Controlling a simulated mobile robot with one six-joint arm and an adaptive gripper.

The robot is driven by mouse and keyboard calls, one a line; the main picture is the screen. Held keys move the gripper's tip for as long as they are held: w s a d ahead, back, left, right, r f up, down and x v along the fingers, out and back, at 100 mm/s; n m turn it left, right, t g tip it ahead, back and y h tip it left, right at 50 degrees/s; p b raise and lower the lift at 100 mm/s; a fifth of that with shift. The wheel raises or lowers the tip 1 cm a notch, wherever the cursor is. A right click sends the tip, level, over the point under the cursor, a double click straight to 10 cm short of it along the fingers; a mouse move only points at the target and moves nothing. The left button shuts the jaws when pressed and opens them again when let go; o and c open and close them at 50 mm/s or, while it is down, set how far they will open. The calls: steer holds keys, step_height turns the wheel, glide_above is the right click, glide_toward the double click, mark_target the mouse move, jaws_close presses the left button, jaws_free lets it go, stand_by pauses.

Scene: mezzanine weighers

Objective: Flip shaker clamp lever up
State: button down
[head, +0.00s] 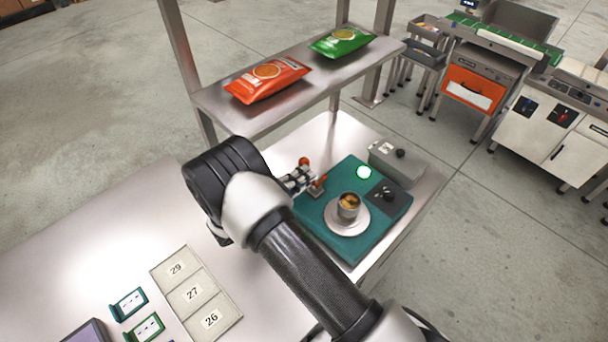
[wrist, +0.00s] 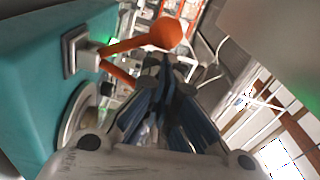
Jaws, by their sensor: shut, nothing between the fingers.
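The teal shaker (head: 325,222) sits on the metal bench, with a clamp on its left side. The clamp's metal bracket (wrist: 78,50) is fixed to the teal wall in the wrist view. Its orange lever (wrist: 128,44) runs out from the bracket to a round orange knob (wrist: 165,32); a second orange piece (wrist: 118,74) lies below it. In the head view the knob (head: 304,161) shows just above my gripper (head: 301,179), which partly hides the lever. My gripper (wrist: 163,75) is shut and empty, its fingertips close to the knob; contact is unclear.
A grey box (head: 398,165) stands behind. A shelf (head: 300,95) with two bags hangs over the back.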

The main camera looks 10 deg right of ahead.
steer(key=v, duration=1.2)
steer(key=shift+f, duration=0.1)
stand_by(0.4)
